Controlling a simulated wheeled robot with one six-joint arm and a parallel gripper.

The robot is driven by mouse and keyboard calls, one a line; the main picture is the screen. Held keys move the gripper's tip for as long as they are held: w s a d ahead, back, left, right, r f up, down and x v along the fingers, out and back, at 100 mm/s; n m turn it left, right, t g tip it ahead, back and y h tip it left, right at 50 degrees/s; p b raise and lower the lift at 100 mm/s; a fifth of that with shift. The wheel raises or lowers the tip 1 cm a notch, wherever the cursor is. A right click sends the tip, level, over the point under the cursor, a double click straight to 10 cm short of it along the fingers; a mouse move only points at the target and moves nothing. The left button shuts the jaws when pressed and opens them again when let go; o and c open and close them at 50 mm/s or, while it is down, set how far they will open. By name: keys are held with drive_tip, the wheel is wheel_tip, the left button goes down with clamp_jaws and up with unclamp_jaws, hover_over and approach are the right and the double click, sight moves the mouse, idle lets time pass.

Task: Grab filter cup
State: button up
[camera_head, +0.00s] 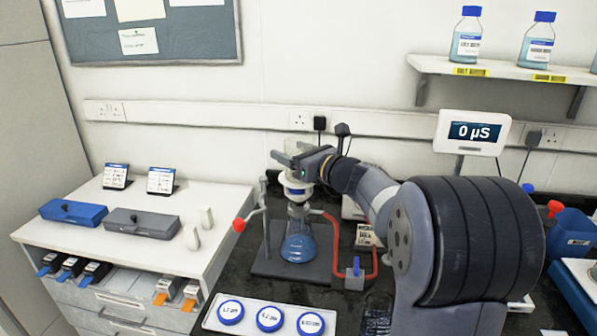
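A filter cup (299,146) shows as a pale, clear rim just above my gripper, over a white funnel-like holder (297,188) on top of a flask (298,243) with blue liquid. My gripper (286,161) is at the cup's height and overlaps it in the picture, hiding most of it. I cannot tell whether the fingers touch the cup or are shut on it. The flask stands upright on a dark stand base (262,264).
Red tubing (335,238) and a blue-handled valve (355,272) are right of the flask. A white tray (246,329) with several blue-lidded round containers lies in front. A white cabinet top (75,195) with blue and grey cases is at left. A meter (471,133) reads 0 µS.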

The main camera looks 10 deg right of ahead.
drive_tip(key=c, duration=0.6)
drive_tip(key=shift+r, duration=0.1)
